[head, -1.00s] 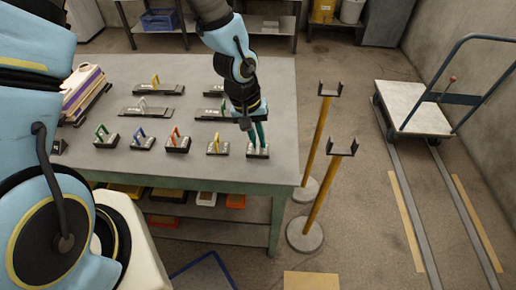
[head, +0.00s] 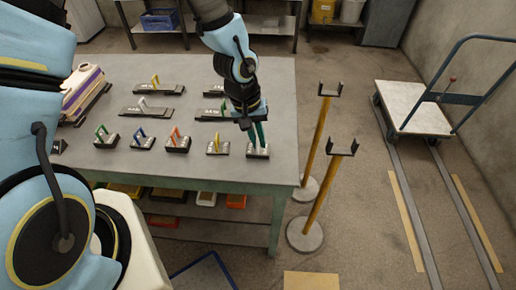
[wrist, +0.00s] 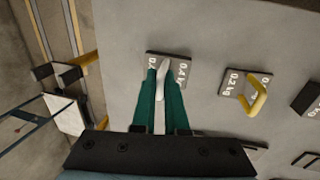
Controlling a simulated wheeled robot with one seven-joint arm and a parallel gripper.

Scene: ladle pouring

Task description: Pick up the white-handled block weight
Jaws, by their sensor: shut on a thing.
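The white-handled block weight is a small dark block (head: 258,155) at the table's front right corner. In the wrist view, the block (wrist: 181,68) carries white "0.4" lettering, and its white handle (wrist: 161,69) stands between my gripper's green fingers. My gripper (head: 257,140) reaches down from above and is shut on that handle. The fingers cover part of the handle and the block's middle. The block appears to rest on the table; I see no clear gap beneath it.
A yellow-handled weight (head: 217,147), marked 0.2 kg in the wrist view, stands just left. Weights with orange (head: 177,143), blue (head: 142,141) and green (head: 105,138) handles continue the row. Flatter handled plates (head: 152,114) lie behind. Two yellow posts (head: 320,195) stand right of the table.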

